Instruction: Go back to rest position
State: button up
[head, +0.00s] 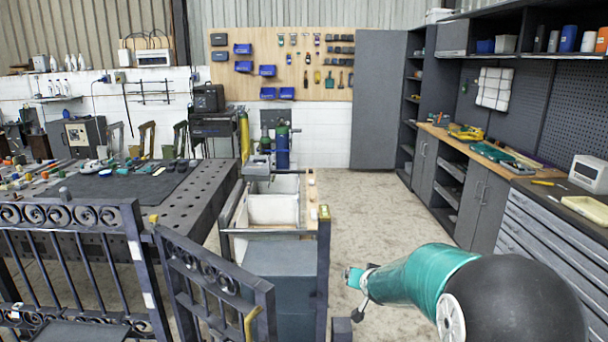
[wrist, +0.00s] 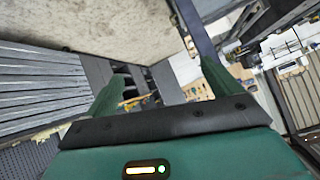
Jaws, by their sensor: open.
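My gripper (wrist: 160,88) shows in the wrist view with its two green fingers spread wide apart and nothing visible between them. In the head view my teal arm reaches out at the lower right, and my gripper (head: 356,284) hangs over bare floor, to the right of the gate's post, apart from it. The dark metal scroll gate (head: 215,292) stands at the lower left, angled away from the fixed scroll fence (head: 70,218). A yellow handle (head: 251,322) shows on the gate. The gate's lower part is cut off by the picture edge.
A dark post (head: 323,270) stands close left of my gripper. Behind it is a grey cart with white bins (head: 272,208). A perforated welding table (head: 190,212) is at the left, and grey drawer cabinets (head: 545,235) line the right. The concrete floor (head: 365,195) between is clear.

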jog(key=s+r+n+g, duration=0.1)
jog(key=s+r, duration=0.6)
jog(key=s, duration=0.2)
jog(key=s+r+n+g, duration=0.1)
jog(key=s+r+g, duration=0.1)
jog(key=s, duration=1.3)
jog(key=s+r+n+g, duration=0.1)
jog(key=s+r+g, duration=0.1)
jog(key=s, duration=1.3)
jog(key=shift+a+r, duration=0.35)
jog(key=shift+r, duration=0.15)
jog(key=c, duration=1.1)
jog(key=shift+a+n, duration=0.15)
jog(key=shift+n, duration=0.15)
